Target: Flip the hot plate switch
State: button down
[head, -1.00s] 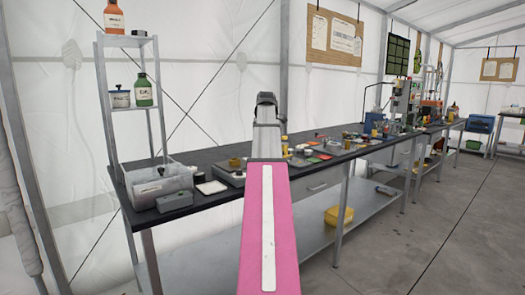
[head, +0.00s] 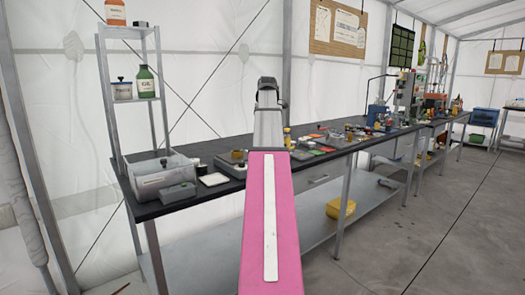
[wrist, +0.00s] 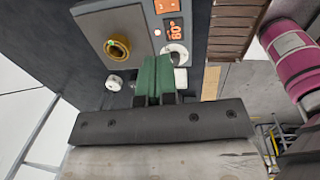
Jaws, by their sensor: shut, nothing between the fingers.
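The hot plate (wrist: 119,45) shows in the wrist view as a grey plate with a dark front panel. A brass-coloured round piece (wrist: 117,46) sits on the plate. A white block (wrist: 181,78) shows just right of my fingers; I cannot tell which part is the switch. In the head view the hot plate (head: 229,168) is partly behind my pink arm.
The black bench (head: 150,208) runs to the back right with several small items on it. A grey tub (head: 165,182), a grey box (head: 177,192) and a white pad (head: 214,180) lie left of the hot plate. A shelf rack (head: 132,100) stands behind. The floor at right is clear.

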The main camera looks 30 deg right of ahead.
jog(key=f, duration=0.4)
jog(key=w+f, duration=0.1)
jog(key=f, duration=0.9)
jog(key=shift+w+a, duration=0.1)
jog(key=shift+w, duration=0.25)
jog(key=shift+f, duration=0.2)
jog(key=shift+s, duration=0.1)
jog(key=shift+s+r, duration=0.2)
jog(key=shift+s, duration=0.45)
jog(key=shift+r, duration=0.1)
